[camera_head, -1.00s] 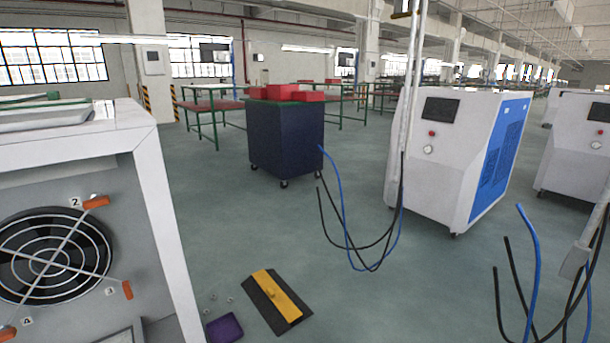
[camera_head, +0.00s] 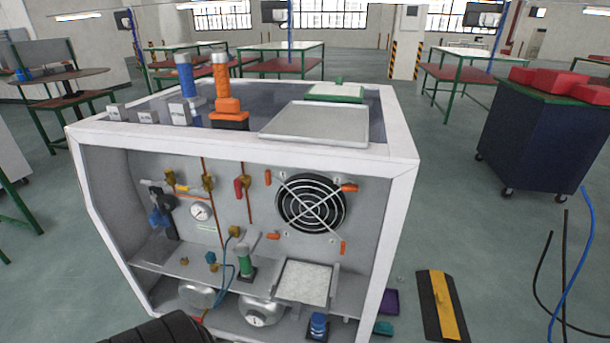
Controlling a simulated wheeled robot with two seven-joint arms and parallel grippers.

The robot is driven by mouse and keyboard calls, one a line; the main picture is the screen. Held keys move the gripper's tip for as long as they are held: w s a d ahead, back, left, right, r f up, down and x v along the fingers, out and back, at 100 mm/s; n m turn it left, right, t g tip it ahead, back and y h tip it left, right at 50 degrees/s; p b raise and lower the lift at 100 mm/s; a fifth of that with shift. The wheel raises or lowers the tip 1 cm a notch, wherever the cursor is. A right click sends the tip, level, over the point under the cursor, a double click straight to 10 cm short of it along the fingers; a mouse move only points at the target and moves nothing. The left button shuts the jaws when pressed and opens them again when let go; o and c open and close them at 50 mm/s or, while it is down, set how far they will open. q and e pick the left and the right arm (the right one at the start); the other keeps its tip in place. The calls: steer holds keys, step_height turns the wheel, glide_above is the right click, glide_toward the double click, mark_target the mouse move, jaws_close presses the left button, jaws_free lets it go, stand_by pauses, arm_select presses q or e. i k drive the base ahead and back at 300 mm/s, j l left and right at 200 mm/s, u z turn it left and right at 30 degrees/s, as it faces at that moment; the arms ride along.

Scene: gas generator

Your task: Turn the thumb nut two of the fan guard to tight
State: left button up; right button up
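The fan guard (camera_head: 310,203) is a round wire grille over a black fan, on the grey front panel of the white generator cabinet (camera_head: 402,165). Orange thumb nuts sit at its corners. Thumb nut two (camera_head: 349,187) is the upper right one; its orange wing lies roughly level. The lower right nut (camera_head: 343,247) and upper left nut (camera_head: 267,177) have upright wings. The lower left nut (camera_head: 272,236) looks roughly level. How tight any nut is cannot be told. Neither gripper is in view; a black ribbed part, perhaps of my arm, shows at the bottom left.
The cabinet's frame surrounds the recessed panel, with valves, a gauge (camera_head: 200,212) and a white tray (camera_head: 305,282) below. A flat grey tray (camera_head: 315,124) lies on top. A black-yellow plate (camera_head: 442,305) lies on the floor at right. A dark cart (camera_head: 535,140) stands behind.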

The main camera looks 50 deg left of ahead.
mark_target(349, 186)
steer(key=u, duration=1.45)
